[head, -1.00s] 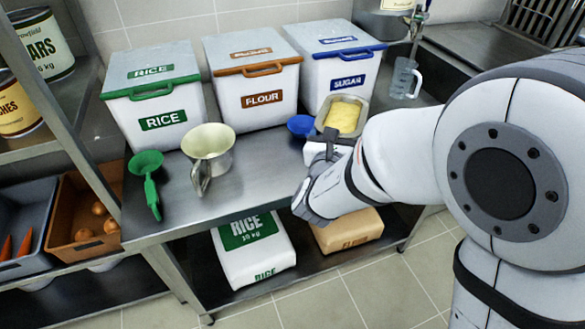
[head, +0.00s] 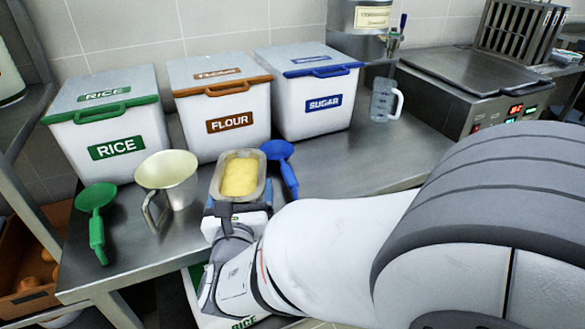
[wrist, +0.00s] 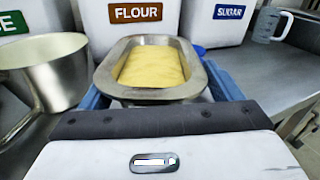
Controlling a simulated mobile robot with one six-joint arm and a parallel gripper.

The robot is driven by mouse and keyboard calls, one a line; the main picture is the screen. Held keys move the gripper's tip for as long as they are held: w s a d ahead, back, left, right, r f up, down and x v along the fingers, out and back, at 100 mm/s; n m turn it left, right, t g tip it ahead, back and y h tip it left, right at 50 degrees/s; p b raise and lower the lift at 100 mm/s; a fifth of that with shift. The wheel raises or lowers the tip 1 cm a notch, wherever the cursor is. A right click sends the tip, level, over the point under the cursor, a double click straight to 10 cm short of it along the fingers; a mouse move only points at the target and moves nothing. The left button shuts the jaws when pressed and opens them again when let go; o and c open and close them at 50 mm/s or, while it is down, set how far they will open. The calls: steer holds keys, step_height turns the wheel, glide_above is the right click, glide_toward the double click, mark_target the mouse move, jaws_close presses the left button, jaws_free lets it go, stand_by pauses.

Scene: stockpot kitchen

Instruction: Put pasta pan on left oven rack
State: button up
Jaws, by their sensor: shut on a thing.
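The pasta pan (head: 239,176) is a small metal pan filled with a yellow mass. My gripper (head: 238,207) is shut on its near end and holds it over the front part of the steel counter. In the wrist view the pan (wrist: 150,68) looks level, between blue fingers, in front of the flour bin. Whether the pan touches the counter I cannot tell. No oven rack can be made out for certain in these views.
Rice (head: 112,125), flour (head: 226,105) and sugar (head: 309,90) bins line the wall. A clear measuring jug (head: 383,100) and a steel appliance (head: 470,85) stand further right.

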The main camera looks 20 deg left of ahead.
steer(key=shift+f+b, duration=0.55)
steer(key=shift+f, duration=1.15)
steer(key=shift+f, duration=0.1)
steer(key=shift+f, duration=0.15)
steer(key=o, duration=1.2)
steer(key=shift+r, duration=0.2)
steer(key=p+v, duration=0.1)
steer(key=v, duration=1.1)
steer(key=shift+s+p, duration=0.1)
steer(key=shift+p, duration=0.25)
